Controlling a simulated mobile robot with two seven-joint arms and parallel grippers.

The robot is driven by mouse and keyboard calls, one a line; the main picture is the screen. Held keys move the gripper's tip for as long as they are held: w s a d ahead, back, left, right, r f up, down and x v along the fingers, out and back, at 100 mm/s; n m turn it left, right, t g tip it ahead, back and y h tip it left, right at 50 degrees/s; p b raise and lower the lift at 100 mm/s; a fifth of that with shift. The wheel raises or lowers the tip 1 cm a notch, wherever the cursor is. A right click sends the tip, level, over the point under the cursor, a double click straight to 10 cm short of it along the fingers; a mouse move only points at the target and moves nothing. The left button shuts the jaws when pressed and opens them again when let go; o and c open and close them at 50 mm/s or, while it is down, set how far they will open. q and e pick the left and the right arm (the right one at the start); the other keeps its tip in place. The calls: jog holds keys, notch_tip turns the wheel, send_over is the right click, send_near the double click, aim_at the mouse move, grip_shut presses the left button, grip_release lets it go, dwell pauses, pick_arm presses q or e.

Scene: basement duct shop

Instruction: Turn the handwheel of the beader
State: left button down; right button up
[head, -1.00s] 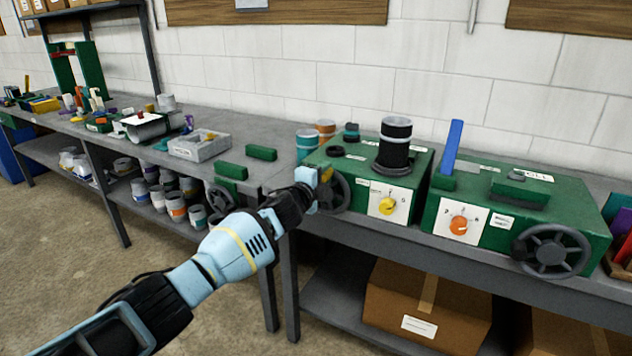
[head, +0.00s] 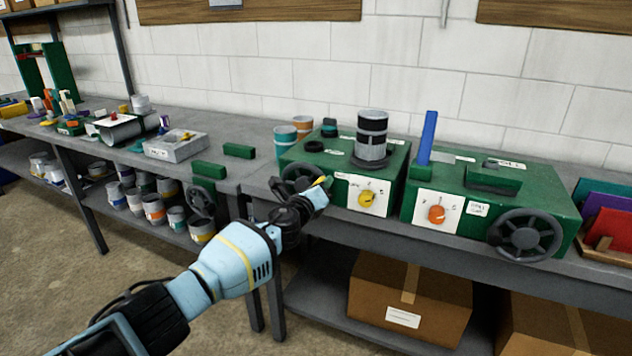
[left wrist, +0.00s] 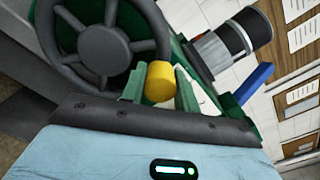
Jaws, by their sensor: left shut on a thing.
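Two green machines with dark handwheels stand on the bench; I cannot read which label says beader. The left machine (head: 400,160) has a yellow dial and a dark roller stack on top. Its handwheel (head: 296,172) is on its left front and also fills the upper left of the left wrist view (left wrist: 103,46). My left gripper (head: 319,188) is at the right side of this wheel. In the left wrist view its green fingers (left wrist: 159,92) are shut on the wheel's yellow handle (left wrist: 159,80). My right gripper is not in view.
The right green machine (head: 545,195) has an orange dial and its own handwheel (head: 525,235). A grey box (head: 176,145) and green blocks lie left. A cardboard box (head: 440,305) sits on the lower shelf.

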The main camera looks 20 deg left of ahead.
pick_arm(q)
jog(key=f+m, duration=0.1)
jog(key=m, duration=0.1)
jog(key=d+f+m, duration=0.1)
jog(key=f+m, duration=0.1)
jog(key=m, duration=0.1)
jog(key=shift+f+b, duration=0.1)
jog(key=shift+b, duration=0.25)
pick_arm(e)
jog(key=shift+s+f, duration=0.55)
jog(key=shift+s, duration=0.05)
pick_arm(q)
jog(key=shift+f+m, duration=0.1)
jog(key=shift+m, duration=0.2)
jog(key=shift+a, duration=0.1)
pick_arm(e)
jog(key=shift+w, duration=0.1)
pick_arm(q)
jog(key=c, duration=1.3)
grip_release()
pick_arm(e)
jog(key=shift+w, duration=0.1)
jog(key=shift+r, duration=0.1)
